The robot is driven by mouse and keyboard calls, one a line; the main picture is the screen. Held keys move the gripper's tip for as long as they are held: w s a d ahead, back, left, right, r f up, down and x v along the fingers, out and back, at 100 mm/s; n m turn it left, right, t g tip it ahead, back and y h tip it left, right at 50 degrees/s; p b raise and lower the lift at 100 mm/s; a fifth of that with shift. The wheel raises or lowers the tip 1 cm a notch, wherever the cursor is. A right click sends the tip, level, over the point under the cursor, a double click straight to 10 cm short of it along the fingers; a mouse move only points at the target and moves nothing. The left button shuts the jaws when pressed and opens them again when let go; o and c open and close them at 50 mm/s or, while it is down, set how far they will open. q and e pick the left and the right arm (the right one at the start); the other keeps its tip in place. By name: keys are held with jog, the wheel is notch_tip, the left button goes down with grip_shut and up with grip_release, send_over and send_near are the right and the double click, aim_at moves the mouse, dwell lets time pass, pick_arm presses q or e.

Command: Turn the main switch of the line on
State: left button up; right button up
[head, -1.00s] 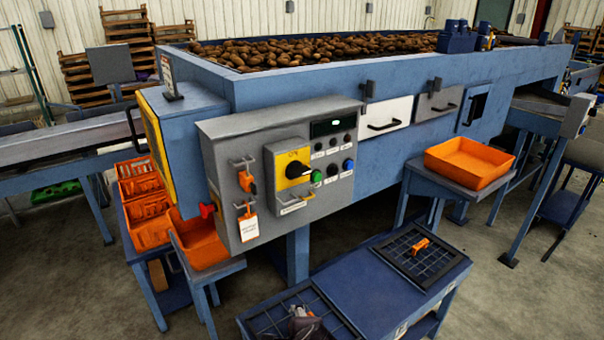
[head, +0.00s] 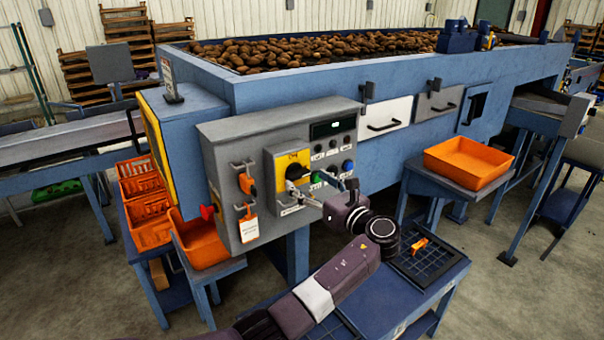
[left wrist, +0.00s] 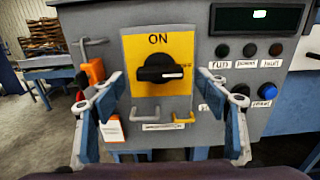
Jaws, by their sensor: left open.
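The main switch is a black rotary knob (left wrist: 160,73) on a yellow plate (left wrist: 183,45) marked ON at the top. The knob lies level, its pale pointer mark to the right, not toward ON. In the head view the plate (head: 281,163) sits on the grey control box (head: 226,150). My left gripper (head: 304,183) is in front of the box; its fingers partly cover the switch. In the left wrist view the left gripper (left wrist: 160,88) is open and empty, one finger on each side of the plate's lower part. I cannot tell whether it touches anything. My right gripper is not in view.
An orange padlock (head: 246,183) and a tag (head: 249,229) hang left of the switch. Buttons, including a blue one (left wrist: 270,91), and a display (left wrist: 257,17) are to its right. An orange crate (head: 467,163) stands farther right. A low table (head: 440,283) is below.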

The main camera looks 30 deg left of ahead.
aim_at(301, 176)
pick_arm(q)
jog(key=shift+p+x, duration=0.35)
jog(key=shift+x, duration=1.35)
jog(key=shift+c, duration=0.3)
jog(key=c, duration=1.1)
